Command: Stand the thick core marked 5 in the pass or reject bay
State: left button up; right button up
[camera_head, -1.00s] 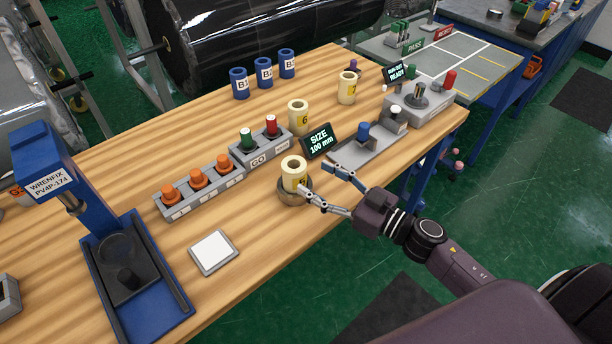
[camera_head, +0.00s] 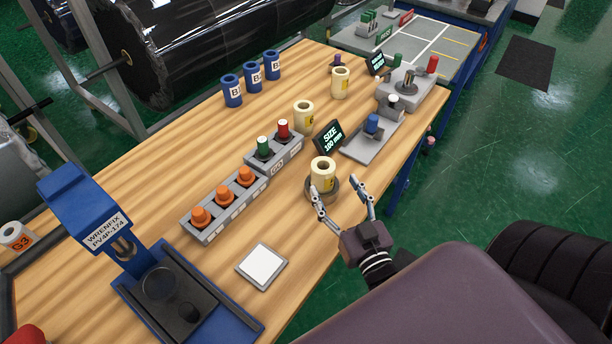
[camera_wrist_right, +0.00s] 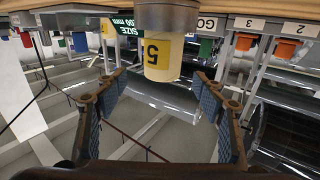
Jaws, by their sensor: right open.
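The thick cream core (camera_head: 323,172) with a yellow label stands upright in a round grey-brown holder (camera_head: 311,196) near the table's front edge. In the right wrist view, which is upside down, the core (camera_wrist_right: 160,55) shows a 5 and its holder (camera_wrist_right: 168,16). My right gripper (camera_head: 338,188) is open beside the core on the front side, one finger close to the holder. In the wrist view the gripper (camera_wrist_right: 160,78) has its fingertips apart on either side of the core; contact cannot be told. The grey bay board (camera_head: 398,38) with PASS (camera_head: 384,34) and REJECT (camera_head: 406,17) signs is at the back. My left gripper is out of view.
A SIZE 100 mm display (camera_head: 328,137) stands just behind the core. Two other cream cores (camera_head: 304,115) (camera_head: 340,83), a block with green and red buttons (camera_head: 273,148), orange knobs (camera_head: 222,195), a grey fixture (camera_head: 375,136) and a blue press (camera_head: 90,215) occupy the table.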

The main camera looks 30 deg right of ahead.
aim_at(322, 167)
jog(key=shift+w+d+p, duration=0.2)
jog(key=shift+w+d, duration=0.05)
jog(key=shift+w, duration=0.25)
jog(key=shift+w+d+p, duration=0.15)
jog(key=shift+w+d, duration=0.05)
jog(key=shift+w, duration=0.65)
jog(key=w+p, duration=0.2)
jog(key=w, duration=0.2)
jog(key=shift+w+r, duration=0.1)
jog(key=shift+r, duration=0.05)
jog(key=shift+w+d, duration=0.1)
jog(key=shift+w, duration=0.25)
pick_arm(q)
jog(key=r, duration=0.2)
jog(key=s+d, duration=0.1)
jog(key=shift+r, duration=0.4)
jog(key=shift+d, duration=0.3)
pick_arm(e)
jog(key=c, duration=1.5)
